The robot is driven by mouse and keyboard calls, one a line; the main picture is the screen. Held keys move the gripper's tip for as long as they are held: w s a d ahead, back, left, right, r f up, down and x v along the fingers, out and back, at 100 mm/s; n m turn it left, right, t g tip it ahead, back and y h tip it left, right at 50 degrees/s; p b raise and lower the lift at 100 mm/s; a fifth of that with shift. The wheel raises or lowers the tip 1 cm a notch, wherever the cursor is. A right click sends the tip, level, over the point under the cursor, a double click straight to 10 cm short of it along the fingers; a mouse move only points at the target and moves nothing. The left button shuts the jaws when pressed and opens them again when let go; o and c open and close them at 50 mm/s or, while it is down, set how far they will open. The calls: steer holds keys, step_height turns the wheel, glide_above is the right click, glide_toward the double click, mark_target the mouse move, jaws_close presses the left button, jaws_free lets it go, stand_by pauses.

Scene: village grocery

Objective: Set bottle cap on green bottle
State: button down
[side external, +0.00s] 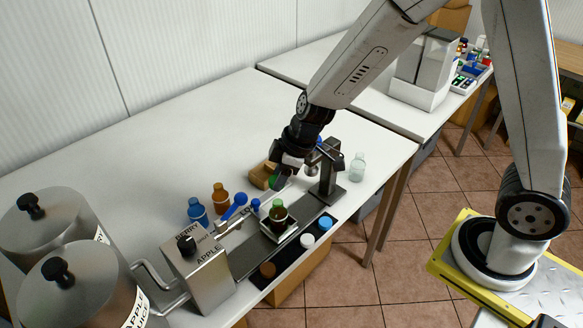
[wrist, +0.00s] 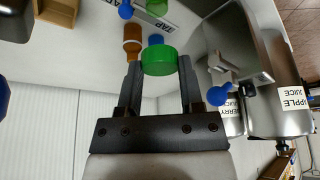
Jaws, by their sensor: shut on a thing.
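My gripper (wrist: 160,70) is shut on a green bottle cap (wrist: 159,61), which sits between its two fingertips in the wrist view. Whether the bottle's mouth is open is too small to tell.
A blue bottle (side external: 197,211) and a brown bottle (side external: 220,197) stand to the left, near blue-handled taps (side external: 235,205). Brown (side external: 267,270), white (side external: 307,241) and blue (side external: 325,222) caps lie on a dark strip. A metal stand (side external: 326,175) and a clear bottle (side external: 357,167) are at right.

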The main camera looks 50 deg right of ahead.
mark_target(277, 202)
steer(key=shift+f, duration=0.15)
steer(key=shift+f, duration=2.4)
steer(key=shift+f, duration=0.75)
stand_by(0.9)
jaws_free()
stand_by(0.4)
steer(key=shift+r, duration=3.5)
